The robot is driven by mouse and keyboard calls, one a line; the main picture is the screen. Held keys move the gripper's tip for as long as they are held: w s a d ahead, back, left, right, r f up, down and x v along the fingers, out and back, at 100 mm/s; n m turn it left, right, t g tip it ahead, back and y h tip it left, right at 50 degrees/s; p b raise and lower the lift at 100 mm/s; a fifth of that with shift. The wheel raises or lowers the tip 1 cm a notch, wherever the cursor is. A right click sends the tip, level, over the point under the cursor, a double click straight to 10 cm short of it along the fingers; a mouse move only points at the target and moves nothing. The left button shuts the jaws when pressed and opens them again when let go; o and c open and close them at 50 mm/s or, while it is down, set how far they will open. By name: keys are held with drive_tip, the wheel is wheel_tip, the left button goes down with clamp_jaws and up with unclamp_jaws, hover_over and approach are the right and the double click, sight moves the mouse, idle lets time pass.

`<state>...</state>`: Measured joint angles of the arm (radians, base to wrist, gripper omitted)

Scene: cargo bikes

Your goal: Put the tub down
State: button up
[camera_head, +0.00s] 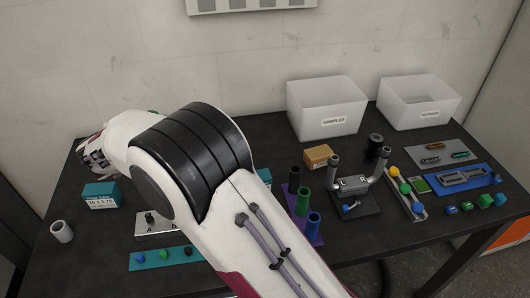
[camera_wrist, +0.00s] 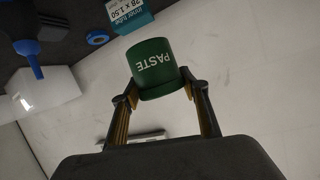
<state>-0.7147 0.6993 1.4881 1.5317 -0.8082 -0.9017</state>
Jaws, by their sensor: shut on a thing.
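A dark green tub (camera_wrist: 152,68) lettered "PASTE" is held between the two fingers of my gripper (camera_wrist: 157,92) in the wrist view. The fingers press on opposite sides of it. The lettering appears upside down and tilted there. In the head view my arm hides the gripper and nearly all of the tub. A small bit of green shows above the wrist, too small to be sure of. I cannot tell the tub's height above the dark table (camera_head: 255,135).
Two white bins (camera_head: 327,118) (camera_head: 418,110) stand at the back right. Colored tubes (camera_head: 303,202) and a metal fixture (camera_head: 354,184) stand right of my arm. Bare table shows near the bins.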

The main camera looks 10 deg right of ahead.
drive_tip(key=w+d+m+g+h, duration=0.1)
drive_tip(key=d+m+g+h, duration=0.25)
drive_tip(key=d, duration=1.25)
drive_tip(key=w+d+m+g+h, duration=0.2)
drive_tip(key=d+m+h, duration=0.3)
drive_tip(key=d, duration=1.2)
drive_tip(key=shift+m, duration=0.25)
drive_tip(key=f, duration=0.5)
drive_tip(key=shift+s+d, duration=0.1)
drive_tip(key=shift+s, duration=0.15)
drive_tip(key=shift+f, duration=3.1)
drive_tip(key=shift+f, duration=1.85)
drive_tip(key=shift+f, duration=0.15)
